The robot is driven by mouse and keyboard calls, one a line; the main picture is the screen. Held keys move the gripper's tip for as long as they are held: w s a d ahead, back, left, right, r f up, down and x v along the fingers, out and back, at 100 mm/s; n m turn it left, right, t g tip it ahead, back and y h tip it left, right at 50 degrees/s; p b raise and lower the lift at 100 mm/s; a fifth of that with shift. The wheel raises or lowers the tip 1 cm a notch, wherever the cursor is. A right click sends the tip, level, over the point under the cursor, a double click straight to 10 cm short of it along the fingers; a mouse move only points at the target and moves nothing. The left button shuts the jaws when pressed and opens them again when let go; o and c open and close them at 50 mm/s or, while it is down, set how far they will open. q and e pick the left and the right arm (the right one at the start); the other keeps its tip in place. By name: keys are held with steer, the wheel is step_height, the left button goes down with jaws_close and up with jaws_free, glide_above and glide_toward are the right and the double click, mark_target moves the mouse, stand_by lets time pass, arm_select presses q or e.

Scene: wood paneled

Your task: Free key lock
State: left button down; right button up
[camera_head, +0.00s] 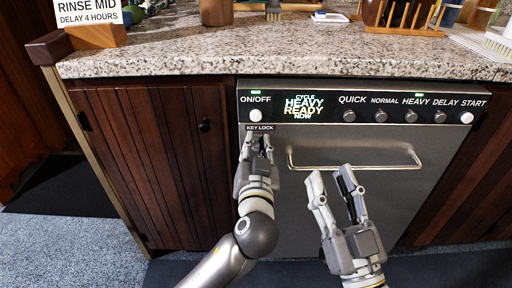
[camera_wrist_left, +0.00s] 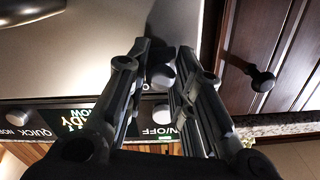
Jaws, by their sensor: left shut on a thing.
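The dishwasher (camera_head: 350,190) has a dark control panel, with a KEY LOCK label (camera_head: 260,127) at its left end. My left gripper (camera_head: 258,143) is just below that label, against the dishwasher front. My right gripper (camera_head: 331,176) is open and empty in front of the door.
The display (camera_head: 304,107) reads CYCLE HEAVY READY NOW. Grey knobs and a white START button (camera_head: 466,118) line the panel's right side. A bar handle (camera_head: 355,166) crosses the door behind my right gripper. A wooden cabinet (camera_head: 150,160) is at left; a granite counter (camera_head: 280,60) is above.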

arm_select(q)
steer(key=shift+r, duration=0.3)
arm_select(e)
steer(key=shift+w+f, duration=0.15)
steer(key=shift+f, duration=0.15)
arm_select(q)
steer(key=c, duration=1.3)
jaws_free()
steer(key=shift+r, duration=0.1)
steer(key=shift+o, duration=0.5)
steer(key=shift+f, duration=0.2)
steer(key=shift+s, duration=0.2)
steer(key=s, duration=1.1)
steer(key=shift+s, duration=0.3)
